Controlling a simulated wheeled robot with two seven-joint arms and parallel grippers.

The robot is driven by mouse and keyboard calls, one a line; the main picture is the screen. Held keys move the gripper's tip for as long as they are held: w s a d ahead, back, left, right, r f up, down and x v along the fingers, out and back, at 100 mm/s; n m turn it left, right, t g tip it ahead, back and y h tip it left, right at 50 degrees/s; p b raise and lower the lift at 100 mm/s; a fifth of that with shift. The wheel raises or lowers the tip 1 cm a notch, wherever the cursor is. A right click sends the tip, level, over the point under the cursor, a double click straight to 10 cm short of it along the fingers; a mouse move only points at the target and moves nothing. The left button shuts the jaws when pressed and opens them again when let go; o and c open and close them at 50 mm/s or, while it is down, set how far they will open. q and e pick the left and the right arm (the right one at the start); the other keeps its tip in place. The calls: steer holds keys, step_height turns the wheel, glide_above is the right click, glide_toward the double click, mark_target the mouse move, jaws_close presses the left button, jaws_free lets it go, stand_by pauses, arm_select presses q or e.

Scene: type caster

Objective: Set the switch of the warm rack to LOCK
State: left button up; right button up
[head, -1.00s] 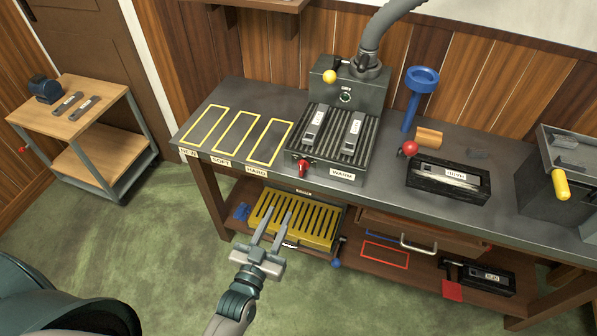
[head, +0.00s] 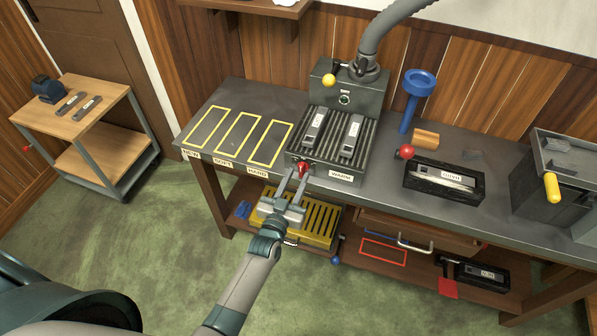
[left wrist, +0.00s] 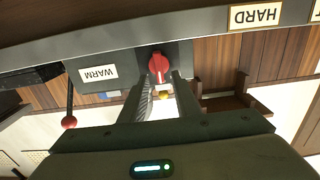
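The warm rack (head: 330,150) is a dark ribbed unit on the bench, with two grey bars lying on it and a WARM label (head: 341,176) on its front. Its red switch (head: 303,168) sits on the front face near the left corner. In the left wrist view the red switch (left wrist: 158,67) shows between my fingertips, beside the WARM label. My left gripper (head: 292,182) is open, its fingers on either side of the switch; I cannot tell whether they touch it. No LOCK marking is readable. My right gripper is not in view.
A yellow slotted tray (head: 322,222) sits on the lower shelf beneath my left gripper. Yellow-outlined spaces (head: 238,135) lie left of the rack. A black box with a red knob (head: 443,182) stands to the right. Green floor in front is clear.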

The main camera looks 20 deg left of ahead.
arm_select(q)
steer(key=shift+w, duration=1.1)
jaws_close()
steer(key=shift+n, duration=0.4)
steer(key=n, duration=0.3)
steer(key=n+b, duration=0.1)
steer(key=n, duration=0.2)
steer(key=a+n+b, duration=0.1)
steer(key=n, duration=0.3)
steer(key=shift+f, duration=0.35)
